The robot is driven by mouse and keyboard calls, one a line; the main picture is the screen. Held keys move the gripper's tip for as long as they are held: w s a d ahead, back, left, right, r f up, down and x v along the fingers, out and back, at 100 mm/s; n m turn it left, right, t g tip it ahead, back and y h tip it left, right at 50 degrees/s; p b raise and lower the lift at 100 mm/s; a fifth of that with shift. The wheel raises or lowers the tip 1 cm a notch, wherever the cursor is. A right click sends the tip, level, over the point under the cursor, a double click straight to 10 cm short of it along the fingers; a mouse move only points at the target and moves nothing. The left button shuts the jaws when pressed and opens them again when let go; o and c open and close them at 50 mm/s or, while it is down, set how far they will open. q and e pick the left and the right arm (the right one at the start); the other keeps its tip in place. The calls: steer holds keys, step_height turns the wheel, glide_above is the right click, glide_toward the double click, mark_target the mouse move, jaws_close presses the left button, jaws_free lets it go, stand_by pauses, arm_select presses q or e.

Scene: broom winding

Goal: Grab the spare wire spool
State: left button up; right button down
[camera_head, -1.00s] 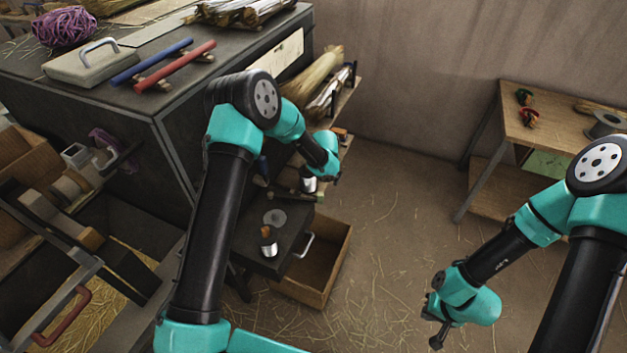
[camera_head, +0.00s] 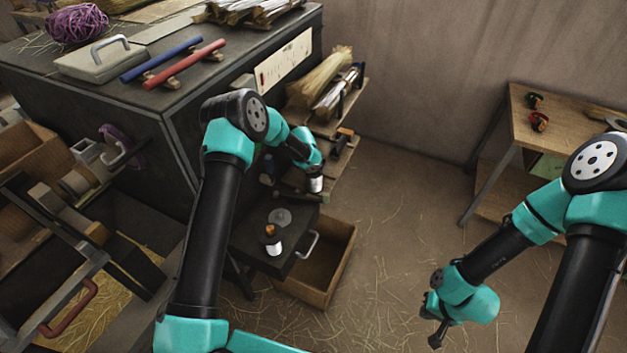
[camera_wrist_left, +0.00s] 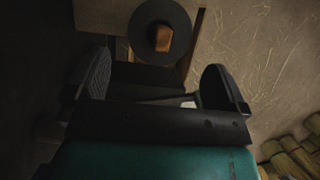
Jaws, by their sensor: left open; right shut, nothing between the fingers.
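A second pale cylinder (camera_head: 315,184) shows just below my left gripper (camera_head: 311,167), at the end of the low shelf; I cannot tell which one is the spare spool. My left gripper is open. In the left wrist view its two fingers (camera_wrist_left: 156,88) are apart, with a dark round disc bearing a brown block (camera_wrist_left: 162,40) beyond them. My right gripper (camera_head: 437,331) is shut and empty, low above the floor at right, far from the spools.
A grey disc (camera_head: 280,216) lies on the stand behind the spool. An open wooden drawer (camera_head: 318,278) is beside the stand. The dark workbench (camera_head: 60,97) fills the left, and a wooden table (camera_head: 560,130) stands at right. Straw-strewn floor is open between them.

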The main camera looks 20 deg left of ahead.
mark_target(314, 170)
arm_select(q)
steer(key=shift+w+f, duration=0.1)
steer(key=shift+f, duration=0.2)
steer(key=shift+f, duration=0.1)
steer(key=shift+x, duration=3)
steer(key=c, duration=1.8)
steer(key=shift+o, duration=0.2)
